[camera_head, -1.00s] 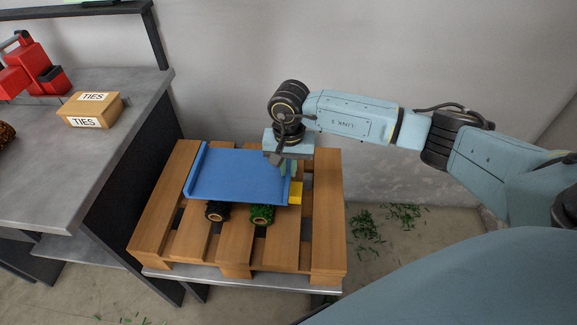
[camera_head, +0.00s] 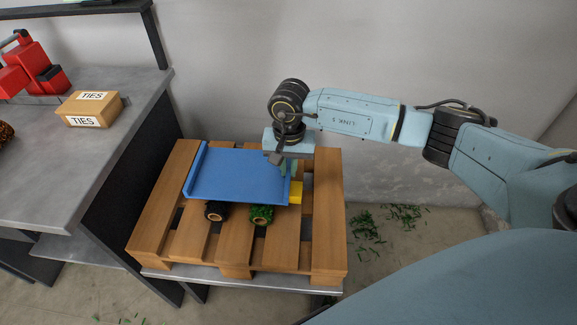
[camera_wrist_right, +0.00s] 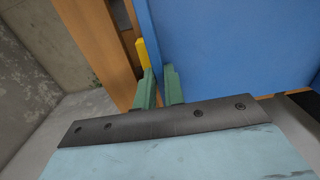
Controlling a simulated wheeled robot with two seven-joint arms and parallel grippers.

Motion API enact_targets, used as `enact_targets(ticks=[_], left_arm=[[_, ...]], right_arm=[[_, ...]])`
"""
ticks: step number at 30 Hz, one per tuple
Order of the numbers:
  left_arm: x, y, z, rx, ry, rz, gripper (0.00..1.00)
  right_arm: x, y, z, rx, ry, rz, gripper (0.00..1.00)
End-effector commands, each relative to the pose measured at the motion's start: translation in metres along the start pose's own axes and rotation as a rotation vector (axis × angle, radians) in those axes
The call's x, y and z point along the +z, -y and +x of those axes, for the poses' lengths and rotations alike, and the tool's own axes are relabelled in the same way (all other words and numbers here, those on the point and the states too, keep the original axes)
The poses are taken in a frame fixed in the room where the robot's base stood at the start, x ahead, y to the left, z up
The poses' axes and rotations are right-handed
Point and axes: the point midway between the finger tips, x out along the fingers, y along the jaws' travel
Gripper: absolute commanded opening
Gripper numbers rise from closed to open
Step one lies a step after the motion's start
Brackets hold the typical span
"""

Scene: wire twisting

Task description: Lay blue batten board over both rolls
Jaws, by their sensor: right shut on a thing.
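The blue batten board (camera_head: 238,176) lies flat over the pallet, with a raised lip along its left and right edges. Two rolls stick out from under its front edge: a black one (camera_head: 216,212) and a green one (camera_head: 261,215). Their far parts are hidden by the board. My right gripper (camera_head: 291,168) is shut on the board's right edge, by a yellow block (camera_head: 296,192). In the right wrist view, its green fingers (camera_wrist_right: 159,88) straddle the lip of the blue board (camera_wrist_right: 230,50). Whether the board rests on the rolls is hard to tell. My left gripper is out of view.
The wooden pallet (camera_head: 158,222) sits on a grey-edged stand. At left, a grey bench (camera_head: 40,185) carries a cardboard TIES box (camera_head: 91,109) and a red tool (camera_head: 30,70). Green scraps (camera_head: 405,214) lie on the floor to the right.

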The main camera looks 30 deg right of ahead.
Motion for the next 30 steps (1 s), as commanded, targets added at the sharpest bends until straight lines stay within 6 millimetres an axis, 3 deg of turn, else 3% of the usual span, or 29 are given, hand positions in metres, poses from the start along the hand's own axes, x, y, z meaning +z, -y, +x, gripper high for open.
enact_targets(ticks=[30], left_arm=[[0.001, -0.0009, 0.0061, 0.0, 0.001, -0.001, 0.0]], right_arm=[[-0.0002, 0.0009, 0.003, -0.002, -0.001, 0.0, 0.0]])
